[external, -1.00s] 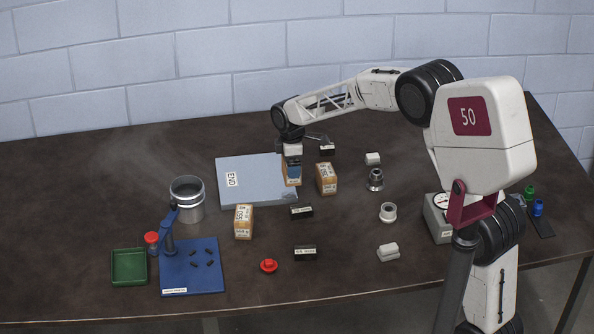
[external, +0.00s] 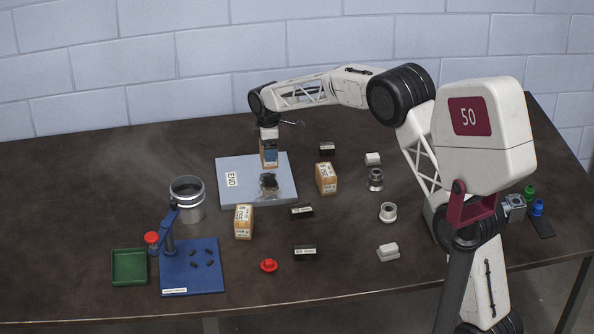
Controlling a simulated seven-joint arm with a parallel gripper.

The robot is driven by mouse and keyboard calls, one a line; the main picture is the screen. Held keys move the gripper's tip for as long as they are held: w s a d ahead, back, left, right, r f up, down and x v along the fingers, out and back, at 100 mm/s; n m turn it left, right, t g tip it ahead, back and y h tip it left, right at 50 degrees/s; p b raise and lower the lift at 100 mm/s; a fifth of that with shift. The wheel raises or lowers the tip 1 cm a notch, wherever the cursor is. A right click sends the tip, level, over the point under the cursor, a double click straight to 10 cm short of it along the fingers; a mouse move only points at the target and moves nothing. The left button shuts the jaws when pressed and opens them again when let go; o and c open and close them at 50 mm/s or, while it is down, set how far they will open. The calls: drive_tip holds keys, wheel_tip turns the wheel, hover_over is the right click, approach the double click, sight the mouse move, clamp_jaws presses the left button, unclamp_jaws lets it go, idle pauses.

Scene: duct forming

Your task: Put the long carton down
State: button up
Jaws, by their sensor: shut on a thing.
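A tan carton (external: 270,162) is held upright in my gripper (external: 269,150), over the pale grey-blue plate (external: 230,200) marked END. The fingers are shut on its upper part. I cannot tell for sure whether its base is clear of the plate. A dark patch (external: 268,186) shows on the plate just in front of it; I cannot tell if it is a shadow or an object. Two other tan cartons stand on the table, one right of the plate (external: 326,178) and one in front of it (external: 243,222).
A metal can (external: 187,199) stands left of the plate. A blue base with a post (external: 192,267) and a green tray (external: 129,267) lie front left. Black blocks (external: 302,211) and a red knob (external: 268,266) are in front. A metal fitting (external: 376,180) stands to the right.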

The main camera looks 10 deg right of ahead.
drive_tip(key=shift+w+a, duration=0.2)
drive_tip(key=shift+w, duration=0.2)
drive_tip(key=shift+f, duration=0.1)
drive_tip(key=shift+f, duration=1.7)
drive_tip(key=shift+f, duration=0.15)
drive_tip(key=o, duration=0.7)
drive_tip(key=shift+o, duration=0.2)
wheel_tip(320, 180, up, 12)
drive_tip(key=shift+r, duration=0.15)
